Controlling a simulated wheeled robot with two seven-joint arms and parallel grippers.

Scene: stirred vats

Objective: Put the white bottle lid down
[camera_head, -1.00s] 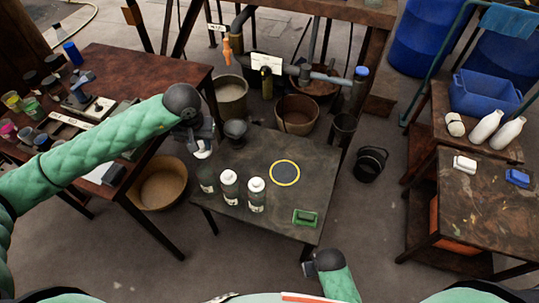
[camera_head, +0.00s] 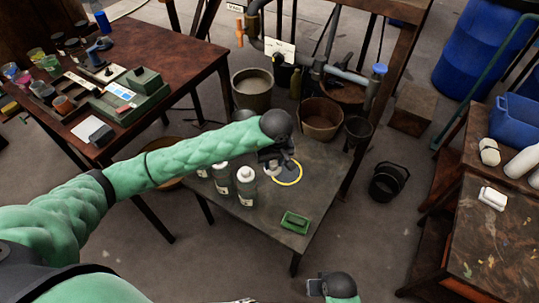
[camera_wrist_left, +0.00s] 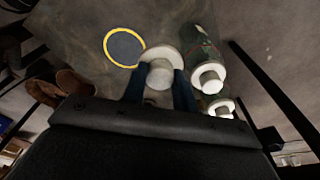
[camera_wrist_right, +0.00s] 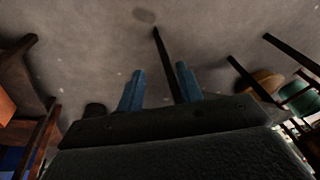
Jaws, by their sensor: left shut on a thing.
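The white bottle lid (camera_wrist_left: 160,66) is a round flanged cap between the fingers of my left gripper (camera_wrist_left: 158,88). In the head view the lid (camera_head: 271,171) shows below my left gripper (camera_head: 275,161), just left of the dark disc with a yellow ring (camera_head: 290,174). In the left wrist view the lid overlaps the ring's edge (camera_wrist_left: 124,47); its height above the table cannot be told. Two white-capped bottles (camera_head: 246,188) (camera_head: 221,178) stand left of it; another, further left, is partly hidden by my arm. My right gripper (camera_wrist_right: 160,85) is open and empty, over floor.
A green tray-like block (camera_head: 295,222) lies at the front of the dark table (camera_head: 262,222). Buckets (camera_head: 321,116) stand behind the table, and a black bucket (camera_head: 388,181) stands to its right. The table's front-left part is bare.

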